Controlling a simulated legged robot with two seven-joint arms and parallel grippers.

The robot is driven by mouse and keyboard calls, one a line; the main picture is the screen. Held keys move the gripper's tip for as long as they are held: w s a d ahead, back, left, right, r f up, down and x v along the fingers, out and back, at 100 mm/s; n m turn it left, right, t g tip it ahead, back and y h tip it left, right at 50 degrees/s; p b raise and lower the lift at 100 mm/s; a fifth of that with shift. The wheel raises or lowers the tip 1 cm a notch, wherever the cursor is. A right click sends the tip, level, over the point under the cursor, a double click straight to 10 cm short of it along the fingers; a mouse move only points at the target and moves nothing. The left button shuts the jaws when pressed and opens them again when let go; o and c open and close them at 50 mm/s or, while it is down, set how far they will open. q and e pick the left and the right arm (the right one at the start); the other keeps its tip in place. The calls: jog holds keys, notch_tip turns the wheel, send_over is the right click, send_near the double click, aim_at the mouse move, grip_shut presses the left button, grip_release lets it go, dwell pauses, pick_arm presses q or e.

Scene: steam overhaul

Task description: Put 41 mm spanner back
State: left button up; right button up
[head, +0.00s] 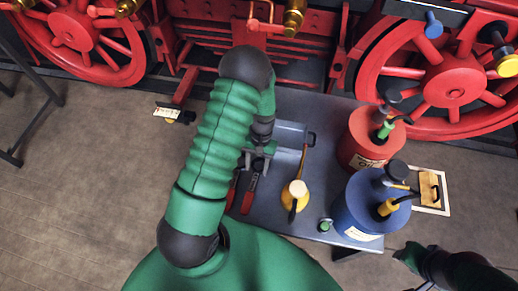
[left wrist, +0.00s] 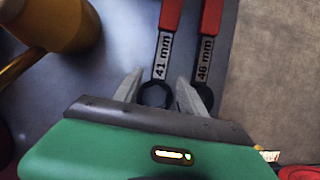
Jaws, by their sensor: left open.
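The 41 mm spanner (left wrist: 164,55), with a red handle, a grey label and a dark ring end, lies on the dark tabletop. The 46 mm spanner (left wrist: 205,60) lies to its right in the left wrist view. My left gripper (left wrist: 157,91) is open, with its fingers on either side of the 41 mm spanner's ring end; I cannot tell whether they touch it. In the head view my left gripper (head: 258,155) is over the table, partly hidden by my arm, with red spanner handles (head: 250,193) below it. My right arm's end (head: 410,256) shows at lower right, its fingers unclear.
The table (head: 275,215) also holds a yellow oil can (head: 295,193), a grey tray (head: 292,133), a red can (head: 362,143), a blue can (head: 368,205) and a small green-topped item (head: 324,225). The red locomotive wheels (head: 450,85) stand behind. Floor to the left is mostly clear.

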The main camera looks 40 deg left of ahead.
pick_arm(q)
jog(key=p+v, duration=0.3)
jog(key=v, duration=1.1)
jog(key=s+d+r+m+t+y, duration=0.1)
jog(key=s+d+r+m+t, duration=0.4)
jog(key=d+r, duration=0.65)
notch_tip(320, 180, up, 13)
jog(key=s+d+t+p, duration=0.1)
jog(key=d+p, duration=0.1)
jog(key=p, duration=1.1)
jog(key=shift+s+f+p, duration=0.2)
jog(key=shift+s+p, duration=0.15)
jog(key=shift+p, duration=0.05)
